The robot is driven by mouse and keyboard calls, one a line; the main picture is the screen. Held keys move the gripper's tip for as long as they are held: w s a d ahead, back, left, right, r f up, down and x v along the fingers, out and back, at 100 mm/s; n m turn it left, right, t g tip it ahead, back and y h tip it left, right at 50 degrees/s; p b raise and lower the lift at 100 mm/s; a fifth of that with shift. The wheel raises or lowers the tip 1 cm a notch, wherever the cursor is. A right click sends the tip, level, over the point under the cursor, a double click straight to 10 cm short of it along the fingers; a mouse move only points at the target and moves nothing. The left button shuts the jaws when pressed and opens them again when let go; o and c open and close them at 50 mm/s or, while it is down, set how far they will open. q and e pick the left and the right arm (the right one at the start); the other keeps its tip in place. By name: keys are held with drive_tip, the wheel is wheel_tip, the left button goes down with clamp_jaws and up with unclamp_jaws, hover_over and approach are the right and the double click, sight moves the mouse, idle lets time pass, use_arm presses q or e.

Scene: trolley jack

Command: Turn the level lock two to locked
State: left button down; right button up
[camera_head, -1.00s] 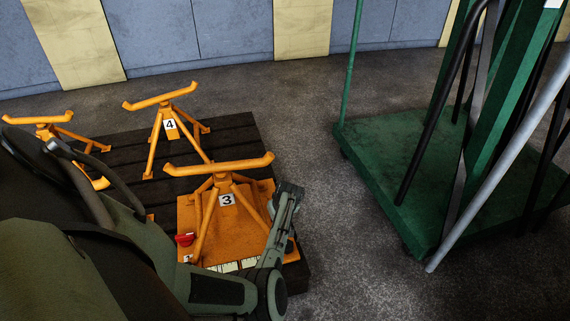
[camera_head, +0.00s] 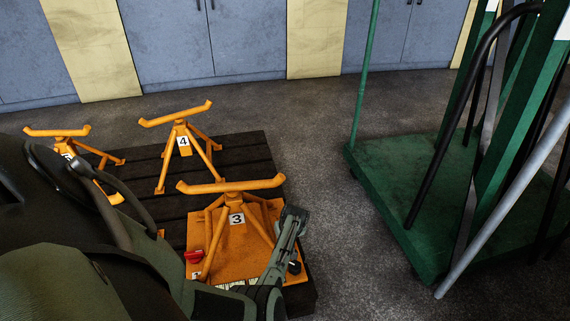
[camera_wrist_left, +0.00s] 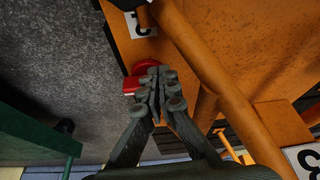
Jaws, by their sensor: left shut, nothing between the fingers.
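A red knob (camera_wrist_left: 134,80) sits at the edge of the orange base plate (camera_wrist_left: 225,35) in the left wrist view. A white label (camera_wrist_left: 140,24) is close to it, its digit turned over and hard to read. My left gripper (camera_wrist_left: 157,78) is shut and empty, its fingertips right beside the red knob; I cannot tell whether they touch. In the head view my left arm hides this knob. There the plate (camera_head: 233,262) carries orange stand 3 (camera_head: 236,205), with another red knob (camera_head: 194,257) at its left. My right gripper is not in view.
Orange stand 4 (camera_head: 181,140) and another stand (camera_head: 60,133) stand farther back on dark planks (camera_head: 235,150). A green trolley (camera_head: 390,205) with leaning bars is at the right. Bare floor (camera_head: 335,240) lies between.

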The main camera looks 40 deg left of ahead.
use_arm(q)
drive_tip(key=shift+w+a+r, duration=0.1)
drive_tip(key=shift+a+r, duration=0.1)
drive_tip(key=shift+a, duration=0.4)
drive_tip(key=shift+w+d+r+b, duration=0.15)
drive_tip(key=shift+w+d+b, duration=0.15)
drive_tip(key=shift+w, duration=0.35)
drive_tip(key=shift+w+r, duration=0.1)
drive_tip(key=shift+r, duration=0.3)
wheel_tip(320, 180, up, 8)
drive_tip(key=s, duration=0.1)
drive_tip(key=shift+s+d+r, duration=0.15)
drive_tip(key=shift+d+r, duration=0.05)
drive_tip(key=shift+d, duration=0.2)
